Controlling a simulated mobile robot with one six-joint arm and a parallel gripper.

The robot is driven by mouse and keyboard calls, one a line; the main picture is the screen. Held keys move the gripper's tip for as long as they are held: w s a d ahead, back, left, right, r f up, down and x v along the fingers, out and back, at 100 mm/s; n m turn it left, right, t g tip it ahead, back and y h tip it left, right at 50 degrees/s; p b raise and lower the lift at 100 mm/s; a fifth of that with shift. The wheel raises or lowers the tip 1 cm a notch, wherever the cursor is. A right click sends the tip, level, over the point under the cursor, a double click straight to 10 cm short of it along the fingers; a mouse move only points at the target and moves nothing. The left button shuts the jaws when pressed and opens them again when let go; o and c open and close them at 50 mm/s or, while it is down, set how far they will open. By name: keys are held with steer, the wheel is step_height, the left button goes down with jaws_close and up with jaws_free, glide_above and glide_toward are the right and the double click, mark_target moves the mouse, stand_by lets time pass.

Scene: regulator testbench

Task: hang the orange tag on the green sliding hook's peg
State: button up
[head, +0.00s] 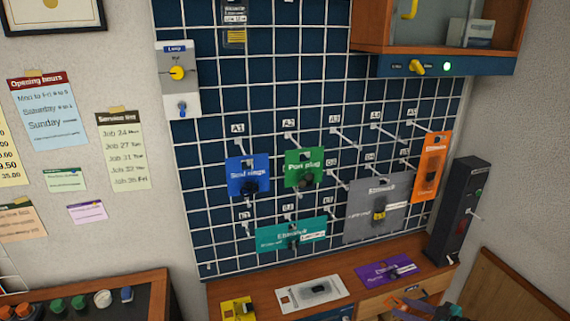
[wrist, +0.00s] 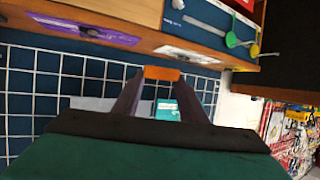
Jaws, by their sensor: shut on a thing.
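My gripper (wrist: 160,80) is shut on an orange piece (wrist: 162,73), which shows as a short strip between the fingertips in the wrist view. In the head view an orange edge (head: 411,302) shows at the bottom right, beside part of my gripper, above the wooden ledge. Another orange tag (head: 432,165) hangs at the right edge of the grid by the A5 label. I cannot clearly make out a green sliding hook. The wrist view shows a green round piece (wrist: 232,40) beside a yellow one, on a blue-fronted fixture, but I cannot tell what it is.
Blue (head: 247,175), green (head: 305,168), teal (head: 291,235) and grey (head: 376,208) tags hang on the wire grid. A purple card (head: 389,269) and a white card (head: 313,293) lie on the ledge. A dark upright box (head: 459,210) stands right of the grid.

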steer(key=w+a+r+n+g+y+b, duration=0.1)
steer(key=w+a+r, duration=0.2)
steer(key=a, duration=0.5)
steer(key=w+a+r+n+g+y+b, duration=0.1)
steer(key=w+a+r, duration=0.3)
steer(key=a, duration=0.4)
steer(key=w+a+r+n+g+y+b, duration=0.1)
steer(key=w+a+r, duration=0.3)
steer(key=a, duration=0.5)
steer(key=shift+n+y+b, duration=0.3)
steer(key=shift+n+b, duration=0.2)
steer(key=shift+b, duration=0.4)
steer(key=shift+d, duration=0.2)
steer(key=shift+f, duration=0.15)
